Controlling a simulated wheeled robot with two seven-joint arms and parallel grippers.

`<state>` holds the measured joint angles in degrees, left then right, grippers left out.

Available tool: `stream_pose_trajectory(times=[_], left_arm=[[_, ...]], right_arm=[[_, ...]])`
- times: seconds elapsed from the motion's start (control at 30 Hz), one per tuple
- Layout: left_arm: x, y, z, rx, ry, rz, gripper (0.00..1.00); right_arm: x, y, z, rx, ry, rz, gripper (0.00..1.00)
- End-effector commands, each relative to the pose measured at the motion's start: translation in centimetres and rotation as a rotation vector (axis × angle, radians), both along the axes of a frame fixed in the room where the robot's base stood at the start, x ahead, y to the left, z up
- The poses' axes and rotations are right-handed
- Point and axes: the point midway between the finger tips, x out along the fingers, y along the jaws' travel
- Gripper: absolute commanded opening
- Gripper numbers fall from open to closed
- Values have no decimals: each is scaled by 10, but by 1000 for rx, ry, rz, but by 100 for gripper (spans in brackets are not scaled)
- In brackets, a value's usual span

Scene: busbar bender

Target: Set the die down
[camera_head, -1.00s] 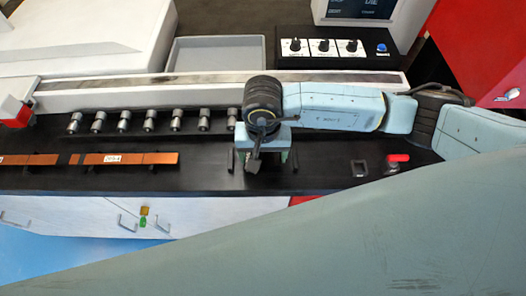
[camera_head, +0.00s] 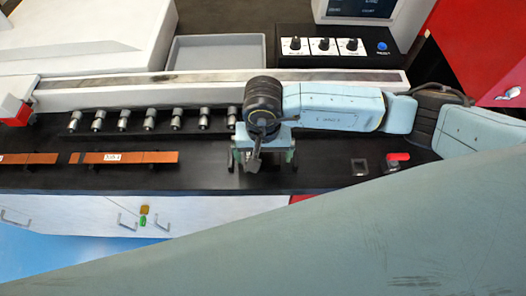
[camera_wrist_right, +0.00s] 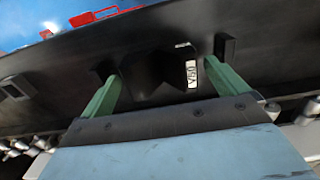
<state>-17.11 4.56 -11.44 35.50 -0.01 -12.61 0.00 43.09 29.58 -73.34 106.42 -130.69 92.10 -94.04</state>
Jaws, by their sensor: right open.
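The die (camera_wrist_right: 150,72) is a dark block with a V-shaped notch and a white label reading like "V50". In the right wrist view it sits between the fingers of my right gripper (camera_wrist_right: 165,60), over the black bench top. The green fingers with black tips are spread wide, one on each side of the die, with gaps visible. In the head view my right gripper (camera_head: 263,155) points down at the bench, and the wrist hides the die there. I cannot tell exactly how the die's underside meets the bench. My left gripper is out of view.
A row of metal cylinders (camera_head: 150,119) stands left of my gripper. Copper bars (camera_head: 127,157) lie in front of them. A grey tray (camera_head: 218,54) and a knob panel (camera_head: 337,47) stand behind. Bench between copper bars and gripper is clear.

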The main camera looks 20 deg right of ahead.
Motion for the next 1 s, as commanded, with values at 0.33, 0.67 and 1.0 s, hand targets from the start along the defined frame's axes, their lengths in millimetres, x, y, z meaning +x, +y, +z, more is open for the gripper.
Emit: stream_pose_trajectory(times=[0.33,0.67,1.0], left_arm=[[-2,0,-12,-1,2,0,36],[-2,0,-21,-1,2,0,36],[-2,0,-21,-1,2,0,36]], right_arm=[[2,0,65,2,-8,2,98],[1,0,116,0,-2,0,98],[0,0,122,1,0,0,98]])
